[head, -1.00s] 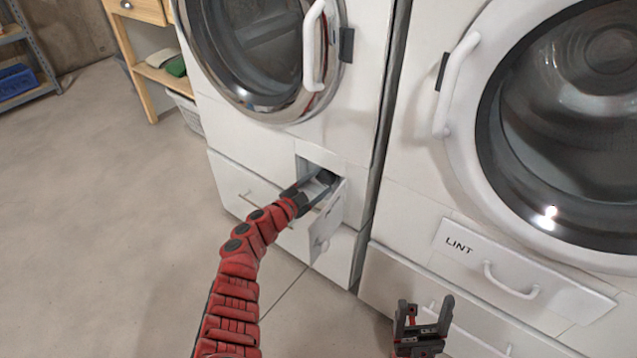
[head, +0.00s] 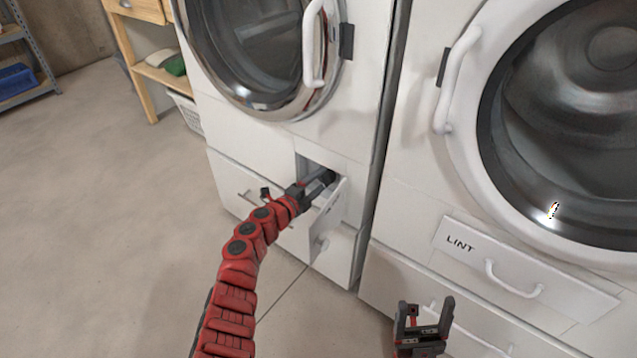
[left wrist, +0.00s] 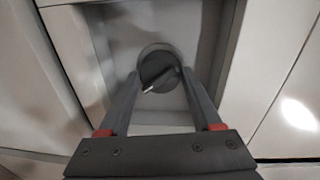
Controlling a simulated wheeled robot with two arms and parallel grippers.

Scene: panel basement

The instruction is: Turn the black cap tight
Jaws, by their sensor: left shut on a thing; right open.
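The black cap (left wrist: 158,70) sits in a recess low on the front of the left machine. It is round and dark with a pale mark across its face. My left gripper (left wrist: 158,82) reaches into the recess, with one finger on each side of the cap, and is shut on it. In the head view the left gripper (head: 325,180) mostly hides the cap. The small hatch door (head: 328,222) of the recess stands open to the right of the gripper. My right gripper (head: 424,318) is open and empty, low in front of the right machine.
The left machine's round door (head: 265,50) is above the recess, and a drawer (head: 235,185) is below it. The right machine has a LINT panel (head: 520,275) with a handle. A wooden shelf unit (head: 150,75) stands at the back left. The floor at left is clear.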

